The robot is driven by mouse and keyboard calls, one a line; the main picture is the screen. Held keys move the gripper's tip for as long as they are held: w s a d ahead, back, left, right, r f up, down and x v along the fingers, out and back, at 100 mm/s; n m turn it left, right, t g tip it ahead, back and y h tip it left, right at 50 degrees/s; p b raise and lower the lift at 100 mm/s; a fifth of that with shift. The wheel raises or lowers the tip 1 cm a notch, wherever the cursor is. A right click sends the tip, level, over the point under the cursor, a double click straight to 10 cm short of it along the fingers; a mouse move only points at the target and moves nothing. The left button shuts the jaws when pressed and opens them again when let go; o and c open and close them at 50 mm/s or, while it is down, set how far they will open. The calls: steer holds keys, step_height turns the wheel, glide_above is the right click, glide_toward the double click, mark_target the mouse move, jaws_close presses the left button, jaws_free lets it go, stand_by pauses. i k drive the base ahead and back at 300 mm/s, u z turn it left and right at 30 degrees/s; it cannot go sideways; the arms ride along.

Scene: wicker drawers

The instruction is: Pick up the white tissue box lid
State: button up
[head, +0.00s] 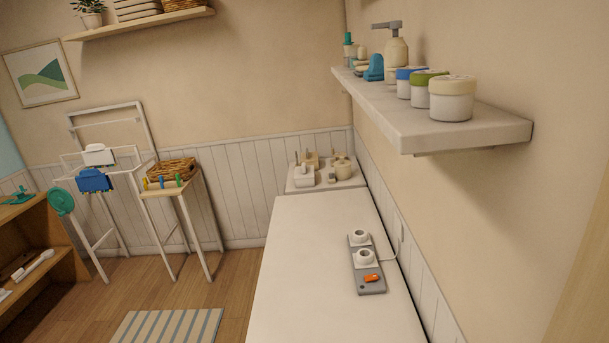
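No item is clearly recognisable as the white tissue box lid. A small white box (304,176) stands at the left front of the low white surface beyond the long white table. It is too small to tell whether it is a tissue box or whether its top is a separate lid. My gripper is not in view.
The long white table (308,285) holds a grey power strip (373,284) with white plugs. A wall shelf (432,122) with jars (452,98) juts out at right. A wicker basket (171,171) stands on a stand at left. The wooden floor between (160,288) has a striped rug.

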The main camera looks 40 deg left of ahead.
mark_target(303, 171)
steer(key=u, duration=0.05)
steer(key=k, duration=0.5)
steer(key=u, duration=1.65)
steer(key=i, duration=5.4)
steer(key=z, duration=0.1)
